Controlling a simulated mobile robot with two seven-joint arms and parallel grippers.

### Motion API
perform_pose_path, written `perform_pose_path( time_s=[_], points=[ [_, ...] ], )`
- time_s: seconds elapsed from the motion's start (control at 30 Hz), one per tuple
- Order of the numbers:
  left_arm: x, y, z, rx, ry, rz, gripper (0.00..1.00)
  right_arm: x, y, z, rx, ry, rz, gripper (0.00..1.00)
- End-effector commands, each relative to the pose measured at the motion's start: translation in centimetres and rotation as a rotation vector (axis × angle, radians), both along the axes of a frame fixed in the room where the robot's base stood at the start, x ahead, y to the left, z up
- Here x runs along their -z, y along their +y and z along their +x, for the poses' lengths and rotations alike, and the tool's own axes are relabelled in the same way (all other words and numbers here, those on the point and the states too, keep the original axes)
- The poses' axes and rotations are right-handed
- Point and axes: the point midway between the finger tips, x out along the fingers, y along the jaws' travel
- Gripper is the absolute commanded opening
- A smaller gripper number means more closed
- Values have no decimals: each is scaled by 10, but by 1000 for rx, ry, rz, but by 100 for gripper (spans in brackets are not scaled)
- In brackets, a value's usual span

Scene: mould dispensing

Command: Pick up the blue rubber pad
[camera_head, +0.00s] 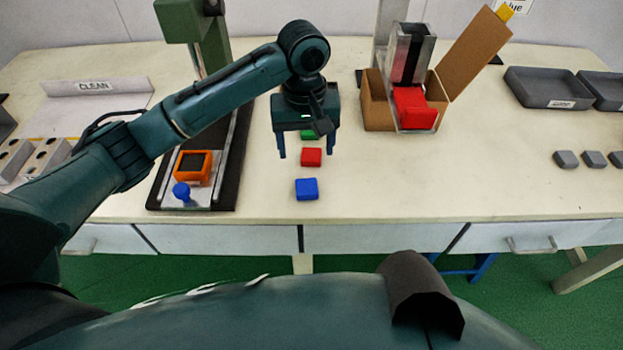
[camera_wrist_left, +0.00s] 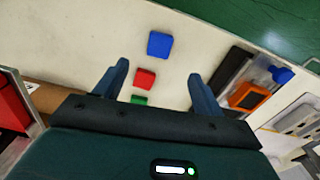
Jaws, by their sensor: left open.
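The blue rubber pad (camera_head: 307,189) lies flat on the table near its front edge. It also shows in the left wrist view (camera_wrist_left: 160,44), beyond the fingertips. A red pad (camera_head: 311,157) lies behind it, and a green pad (camera_head: 307,135) lies farther back, partly hidden by my gripper. My left gripper (camera_head: 307,155) is open and empty, with its fingers pointing down. In the left wrist view the red pad (camera_wrist_left: 145,78) shows between the fingers (camera_wrist_left: 160,75). The blue pad is apart from the gripper, nearer the front edge. My right gripper is not in view.
A dark fixture (camera_head: 228,180) with an orange-framed part (camera_head: 193,167) and a blue knob (camera_head: 181,192) stands to the left. A cardboard box (camera_head: 377,112) with a red piece (camera_head: 413,108) stands behind to the right. Grey trays (camera_head: 545,88) are at the far right. Table right of the pads is clear.

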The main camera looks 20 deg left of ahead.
Motion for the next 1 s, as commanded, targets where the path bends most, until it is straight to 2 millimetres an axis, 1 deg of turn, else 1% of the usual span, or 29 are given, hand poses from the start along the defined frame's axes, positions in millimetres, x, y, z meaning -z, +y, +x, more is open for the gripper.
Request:
perform_pose_path(
  time_s=[0.07, 0.3, 0.4, 0.67, 0.83, 0.9, 1.0],
  points=[
    [5, 2, 0, -7, 7, 10, 69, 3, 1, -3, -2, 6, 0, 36],
    [50, 2, -1, -7, 7, 9, 69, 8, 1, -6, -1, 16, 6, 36],
    [65, 2, -1, -7, 6, 9, 69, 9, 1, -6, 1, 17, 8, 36],
    [85, 0, -3, -4, 4, 8, 69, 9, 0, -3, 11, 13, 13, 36],
    [110, -3, -8, -5, 5, 8, 69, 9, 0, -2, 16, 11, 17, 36],
    [120, -3, -8, -6, 4, 8, 69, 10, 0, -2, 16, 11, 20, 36],
    [127, -3, -7, -4, 2, 7, 69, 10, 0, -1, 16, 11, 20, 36]
  ],
)
